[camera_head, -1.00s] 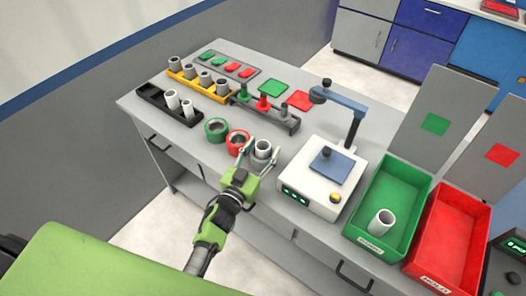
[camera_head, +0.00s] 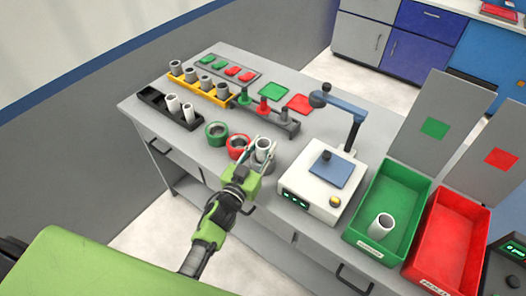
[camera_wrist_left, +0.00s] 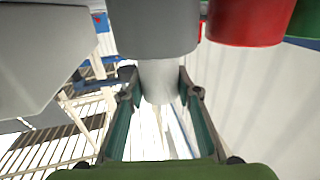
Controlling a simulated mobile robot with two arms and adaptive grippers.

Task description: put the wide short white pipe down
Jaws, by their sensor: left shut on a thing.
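The wide short white pipe (camera_head: 263,149) stands upright between the fingers of my left gripper (camera_head: 264,151), which is shut on it. Its lower end meets a grey ring-shaped holder (camera_head: 262,168) at the table's front edge. I cannot tell how far the pipe sits inside the holder. In the left wrist view, the white pipe (camera_wrist_left: 160,82) is between both fingers, and the grey holder (camera_wrist_left: 151,28) covers its far end. My right gripper is not in view.
A red ring (camera_head: 238,146) and a green ring (camera_head: 216,133) stand to the left. A white scale (camera_head: 322,183) is close on the right. A green bin (camera_head: 358,207) with a white pipe (camera_head: 382,225) and a red bin (camera_head: 446,245) are beyond it. Racks of pipes fill the back left.

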